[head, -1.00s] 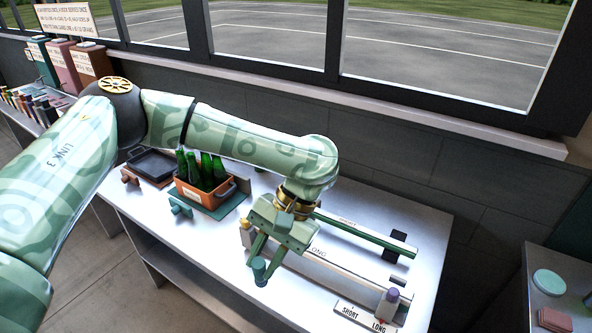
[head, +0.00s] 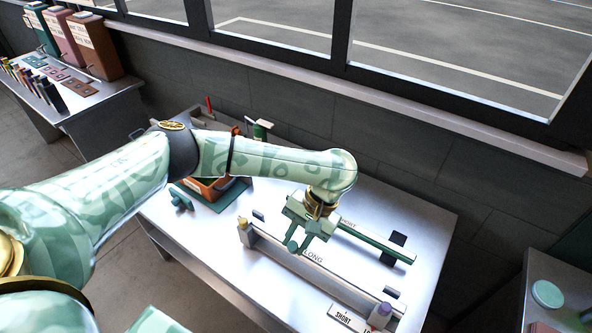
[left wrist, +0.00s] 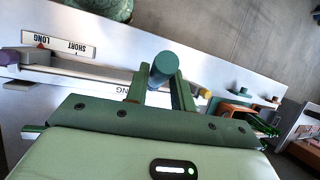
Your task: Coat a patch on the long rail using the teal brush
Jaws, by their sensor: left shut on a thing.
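My left gripper (head: 297,243) is shut on the teal brush (head: 292,245), whose round teal end also shows in the left wrist view (left wrist: 168,66). The long rail (head: 335,285) runs across the table from a yellow-capped post (head: 243,224) to a purple-capped post (head: 381,311). It also shows in the left wrist view (left wrist: 75,76). The brush is at the rail's left part, near the LONG lettering; I cannot tell whether it touches. The brush's working tip is hidden. The right gripper is not in view.
A green bar (head: 385,247) marked SHORT lies behind the long rail. My left arm partly covers an orange crate (head: 205,190) on a green mat. The table's right part (head: 433,225) is clear.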

